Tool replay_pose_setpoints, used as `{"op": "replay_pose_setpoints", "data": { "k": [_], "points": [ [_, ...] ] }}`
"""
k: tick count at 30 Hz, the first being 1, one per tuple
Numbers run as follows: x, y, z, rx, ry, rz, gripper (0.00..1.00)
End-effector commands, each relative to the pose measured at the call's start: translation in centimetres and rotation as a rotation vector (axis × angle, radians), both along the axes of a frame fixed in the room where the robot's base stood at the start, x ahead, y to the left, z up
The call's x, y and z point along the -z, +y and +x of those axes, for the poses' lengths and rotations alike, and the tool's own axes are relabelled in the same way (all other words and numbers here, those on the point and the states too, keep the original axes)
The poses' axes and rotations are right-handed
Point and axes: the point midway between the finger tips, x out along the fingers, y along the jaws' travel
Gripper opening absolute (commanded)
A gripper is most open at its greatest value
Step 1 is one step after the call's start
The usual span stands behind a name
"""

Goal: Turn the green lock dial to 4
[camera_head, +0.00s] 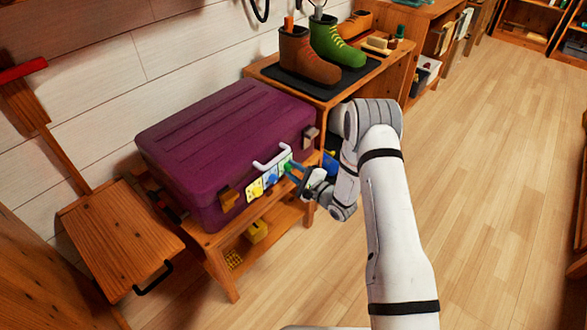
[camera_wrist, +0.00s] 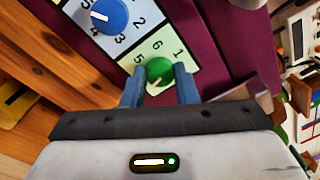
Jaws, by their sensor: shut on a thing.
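The green lock dial (camera_wrist: 159,70) sits on a pale number plate on the front of the purple suitcase (camera_head: 215,140). The digits 6, 1 and 5 show around it; the lower digits are hidden by my gripper.
A blue dial (camera_head: 272,179) and a yellow dial (camera_head: 256,190) are to the left of the green one, with a pale handle (camera_head: 271,161) above. The suitcase stands on a wooden bench (camera_head: 224,240). A stool (camera_head: 118,238) is at left; open floor lies right.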

Motion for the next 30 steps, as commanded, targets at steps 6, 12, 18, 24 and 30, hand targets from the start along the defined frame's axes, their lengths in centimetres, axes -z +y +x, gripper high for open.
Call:
{"op": "replay_pose_setpoints", "data": {
  "k": [6, 12, 18, 24, 30],
  "points": [
    [-0.05, -0.05, 0.01, 0.002, 0.108, 0.082, 0.04],
    [-0.01, -0.05, 0.01, 0.002, 0.167, 0.129, 0.04],
    [0.03, -0.05, 0.01, 0.003, 0.191, 0.148, 0.04],
    [0.06, -0.05, 0.01, 0.002, 0.195, 0.151, 0.04],
    [0.05, -0.04, 0.0, 0.002, 0.195, 0.15, 0.04]
  ]
}}
